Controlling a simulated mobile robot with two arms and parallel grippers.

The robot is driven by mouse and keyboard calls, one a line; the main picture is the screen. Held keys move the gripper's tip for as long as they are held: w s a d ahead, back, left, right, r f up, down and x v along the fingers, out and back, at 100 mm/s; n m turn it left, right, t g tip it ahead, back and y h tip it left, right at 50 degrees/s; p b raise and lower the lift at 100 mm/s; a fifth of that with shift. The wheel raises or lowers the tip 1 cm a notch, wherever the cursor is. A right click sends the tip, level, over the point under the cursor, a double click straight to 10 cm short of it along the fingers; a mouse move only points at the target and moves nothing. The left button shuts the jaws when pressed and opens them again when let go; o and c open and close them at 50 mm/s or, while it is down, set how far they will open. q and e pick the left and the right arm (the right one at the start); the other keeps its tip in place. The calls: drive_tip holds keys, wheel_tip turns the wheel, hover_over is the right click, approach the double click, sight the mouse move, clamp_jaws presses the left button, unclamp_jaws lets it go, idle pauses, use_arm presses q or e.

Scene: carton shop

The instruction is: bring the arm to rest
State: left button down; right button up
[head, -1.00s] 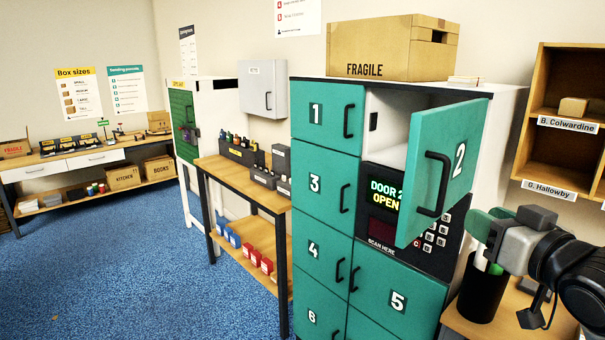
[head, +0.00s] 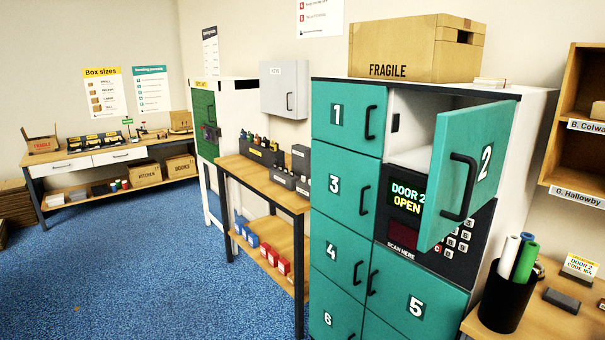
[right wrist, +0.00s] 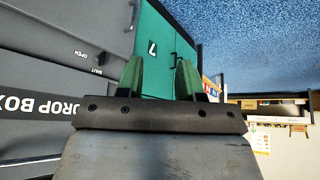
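My right gripper (right wrist: 160,80) shows only in the right wrist view. Its two green fingers stand apart with nothing between them, so it is open and empty. Beyond the fingers are the green locker doors, one marked 7 (right wrist: 165,60). No arm or gripper of mine shows in the head view. Locker door 2 (head: 465,170) stands open in the head view, and its panel (head: 405,205) reads "DOOR 2 OPEN". The part of compartment 2 that shows looks empty.
A FRAGILE carton (head: 400,48) sits on top of the lockers. A black cup (head: 505,300) with rolls stands on the wooden table at right. A grey drop box (right wrist: 50,100) is close by in the right wrist view. Blue floor (head: 150,265) is clear at left.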

drive_tip(key=s+a+f+n+g, duration=0.1)
drive_tip(key=s+a+f, duration=0.2)
drive_tip(key=s, duration=0.7)
drive_tip(key=s+a+f+n+g, duration=0.1)
drive_tip(key=s+a+f+g, duration=0.1)
drive_tip(key=s+f, duration=0.4)
drive_tip(key=s+a+f+n+g, duration=0.1)
drive_tip(key=s+a+f, duration=0.3)
drive_tip(key=s, duration=1.1)
drive_tip(key=shift+s+a+f+g+y, duration=0.4)
drive_tip(key=shift+f+g, duration=0.1)
drive_tip(key=shift+f, duration=0.35)
